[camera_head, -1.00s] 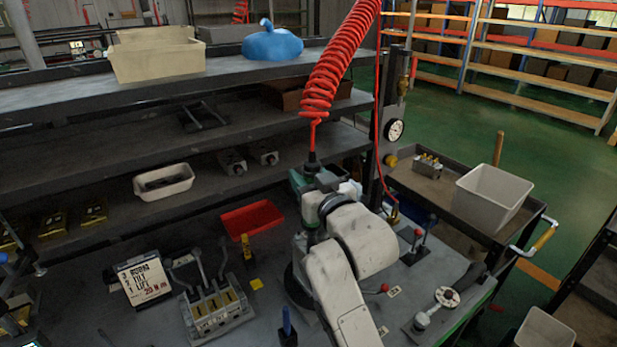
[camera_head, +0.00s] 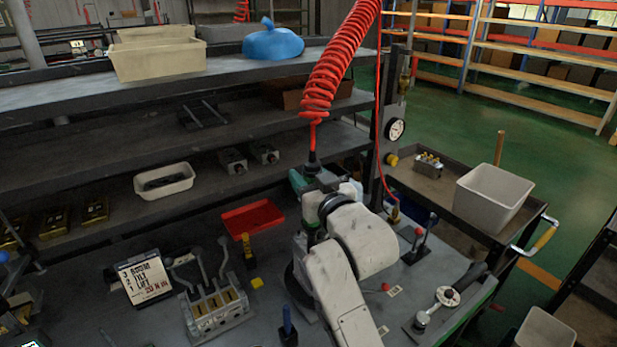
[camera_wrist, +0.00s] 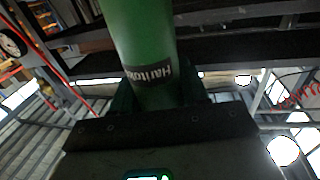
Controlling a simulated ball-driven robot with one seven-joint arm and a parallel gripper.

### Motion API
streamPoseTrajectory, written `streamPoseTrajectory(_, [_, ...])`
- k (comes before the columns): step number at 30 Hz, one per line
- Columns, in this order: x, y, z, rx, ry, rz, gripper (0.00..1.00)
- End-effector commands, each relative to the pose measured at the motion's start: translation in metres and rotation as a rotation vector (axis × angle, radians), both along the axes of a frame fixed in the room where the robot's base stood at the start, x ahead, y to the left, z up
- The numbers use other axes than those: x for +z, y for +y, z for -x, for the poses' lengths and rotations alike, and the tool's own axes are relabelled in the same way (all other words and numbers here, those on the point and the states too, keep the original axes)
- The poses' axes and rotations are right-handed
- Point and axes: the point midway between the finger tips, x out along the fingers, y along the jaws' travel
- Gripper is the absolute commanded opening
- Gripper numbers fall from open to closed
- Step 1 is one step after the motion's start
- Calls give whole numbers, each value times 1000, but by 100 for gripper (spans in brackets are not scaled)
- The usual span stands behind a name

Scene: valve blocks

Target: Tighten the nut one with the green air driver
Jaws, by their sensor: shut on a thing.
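The green air driver (camera_wrist: 140,40) fills the upper middle of the wrist view, with a dark label on its body. My gripper (camera_wrist: 160,95) is shut on it. In the head view a small green part of the driver (camera_head: 298,180) shows behind my arm, below the red coiled hose; my arm hides the gripper and most of the tool. A valve block (camera_head: 218,312) with several levers stands on the bench to the left of my arm. A sign (camera_head: 146,280) beside it reads BOOM, TILT, LIFT and 20 N m. I cannot make out nut one.
A red tray (camera_head: 253,217) lies on the bench behind the valve block. A red coiled hose (camera_head: 335,70) hangs above my arm. A post with a gauge (camera_head: 395,130) stands to the right. A cart holds a white bin (camera_head: 492,200). Shelves (camera_head: 90,150) rise behind the bench.

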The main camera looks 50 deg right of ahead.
Motion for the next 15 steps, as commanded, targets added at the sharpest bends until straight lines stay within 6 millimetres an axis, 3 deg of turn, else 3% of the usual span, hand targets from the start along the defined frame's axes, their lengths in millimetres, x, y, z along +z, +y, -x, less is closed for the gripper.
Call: streamPoseTrajectory(15, [3,0,0,-1,3,-1,0])
